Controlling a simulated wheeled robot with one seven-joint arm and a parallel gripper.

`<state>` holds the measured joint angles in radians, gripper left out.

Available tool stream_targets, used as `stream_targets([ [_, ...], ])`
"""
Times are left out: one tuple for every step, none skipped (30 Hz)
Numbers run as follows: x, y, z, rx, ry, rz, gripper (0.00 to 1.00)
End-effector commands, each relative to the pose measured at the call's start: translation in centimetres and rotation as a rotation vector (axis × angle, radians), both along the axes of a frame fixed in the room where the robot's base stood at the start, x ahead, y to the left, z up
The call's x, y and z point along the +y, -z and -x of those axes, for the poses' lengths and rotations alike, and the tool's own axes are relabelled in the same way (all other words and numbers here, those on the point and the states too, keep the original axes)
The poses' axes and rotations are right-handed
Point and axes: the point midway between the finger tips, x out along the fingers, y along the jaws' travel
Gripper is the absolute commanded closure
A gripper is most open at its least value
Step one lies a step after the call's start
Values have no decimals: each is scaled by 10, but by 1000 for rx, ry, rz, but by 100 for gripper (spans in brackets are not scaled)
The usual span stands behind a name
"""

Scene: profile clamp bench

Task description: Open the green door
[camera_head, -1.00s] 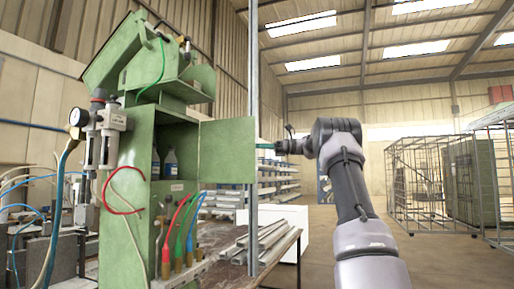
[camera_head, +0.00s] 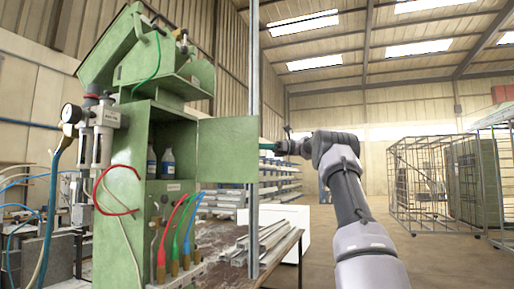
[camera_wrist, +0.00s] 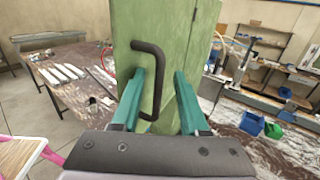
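The green door (camera_head: 228,148) stands wide open in the head view, swung out to the right of the green cabinet (camera_head: 124,165). Bottles (camera_head: 168,163) show inside. My gripper (camera_head: 268,147) is at the door's right edge, with its tips partly hidden behind the door. In the wrist view the door (camera_wrist: 178,35) is straight ahead, with a black bar handle (camera_wrist: 157,85) on it. My gripper (camera_wrist: 162,85) is open there, its teal fingers apart. The handle's upright bar is between them, close beside the left finger; I cannot tell whether they touch.
A metal post (camera_head: 253,120) rises beside the door. A workbench with metal profiles (camera_head: 262,240) is below it. Red, green and blue hoses (camera_head: 189,228) hang at the cabinet's front. Wire cages (camera_head: 420,185) stand at right; the floor before them is clear.

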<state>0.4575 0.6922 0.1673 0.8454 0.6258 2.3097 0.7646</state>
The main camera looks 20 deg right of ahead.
Motion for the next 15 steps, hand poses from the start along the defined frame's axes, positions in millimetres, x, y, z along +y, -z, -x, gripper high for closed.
stream_targets([
  [-1, -1, 0, -1, 2, 0, 56],
  [-1, -1, 0, -1, 2, 0, 56],
  [-2, -1, 1, -2, 3, 0, 56],
  [-2, -1, 1, -2, 3, 0, 56],
  [-2, -1, 1, -2, 3, -1, 56],
  [-2, -1, 1, -2, 3, -1, 56],
  [-2, -1, 1, -2, 3, -1, 56],
  [-3, -1, 1, -2, 4, -1, 56],
  [-5, -1, 1, -2, 4, -1, 56],
  [-7, -1, 1, -2, 5, -1, 56],
  [-10, -1, 1, -3, 5, -1, 56],
  [-15, -2, 1, -3, 6, -2, 56],
  [-20, -2, 1, -3, 6, -2, 56],
  [-25, -1, 2, -3, 7, -1, 56],
  [-33, -1, 2, -3, 6, -3, 56],
])
